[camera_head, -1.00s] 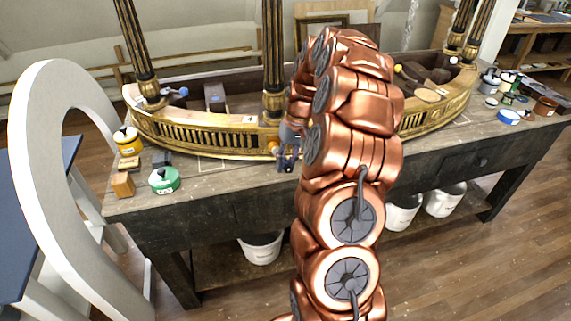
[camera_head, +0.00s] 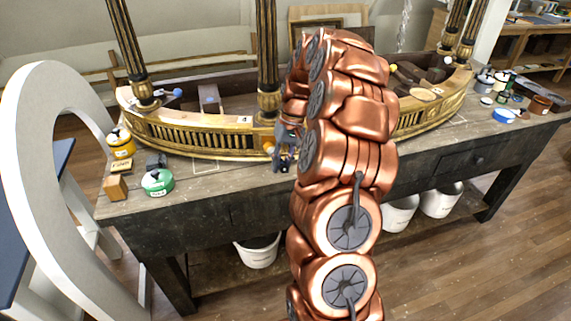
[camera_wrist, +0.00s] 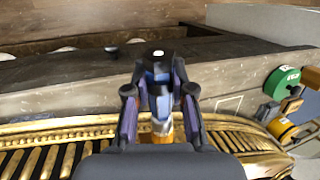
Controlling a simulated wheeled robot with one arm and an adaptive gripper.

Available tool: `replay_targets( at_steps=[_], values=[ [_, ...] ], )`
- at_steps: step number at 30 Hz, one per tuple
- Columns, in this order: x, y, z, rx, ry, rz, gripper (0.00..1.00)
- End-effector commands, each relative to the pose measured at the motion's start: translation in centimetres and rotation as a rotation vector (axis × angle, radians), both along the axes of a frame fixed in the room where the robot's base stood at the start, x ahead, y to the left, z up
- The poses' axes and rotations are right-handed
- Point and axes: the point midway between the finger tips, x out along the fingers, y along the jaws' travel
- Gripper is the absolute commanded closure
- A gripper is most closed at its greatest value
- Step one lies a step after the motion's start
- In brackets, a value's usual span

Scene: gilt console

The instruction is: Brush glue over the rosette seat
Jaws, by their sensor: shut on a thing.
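The gilt console (camera_head: 190,139) lies on the workbench with its curved front rail towards me; its gilt moulding runs along the bottom of the wrist view (camera_wrist: 70,128). My gripper (camera_head: 281,158) is low at the middle of this rail, close in front of it. In the wrist view its fingers (camera_wrist: 160,100) are shut on a slim thing with an orange-brown part (camera_wrist: 163,136), which I take for the brush. Its bristles cannot be made out. The rosette seat cannot be told apart; my arm and gripper cover part of the rail. Whether the brush touches the rail is unclear.
A green tin (camera_head: 157,182), a yellow pot (camera_head: 121,144) and small wooden blocks (camera_head: 115,187) stand at the bench's left end. Several tins, including a blue one (camera_head: 503,116), stand at the right. Gilt columns (camera_head: 266,60) rise from the console. Bare bench (camera_head: 225,184) shows at front left.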

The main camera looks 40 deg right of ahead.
Motion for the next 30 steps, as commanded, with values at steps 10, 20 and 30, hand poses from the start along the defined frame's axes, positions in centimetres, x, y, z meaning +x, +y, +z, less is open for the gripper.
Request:
replay_targets(
  at_steps=[10,20,30],
  values=[
    [-0.3,-0.2,-0.1,-0.003,-0.006,-0.003,1.00],
    [-1.3,-1.3,0.1,0.000,-0.004,-0.002,1.00],
    [-1.1,-1.0,0.9,0.001,-0.001,0.000,1.00]
  ],
)
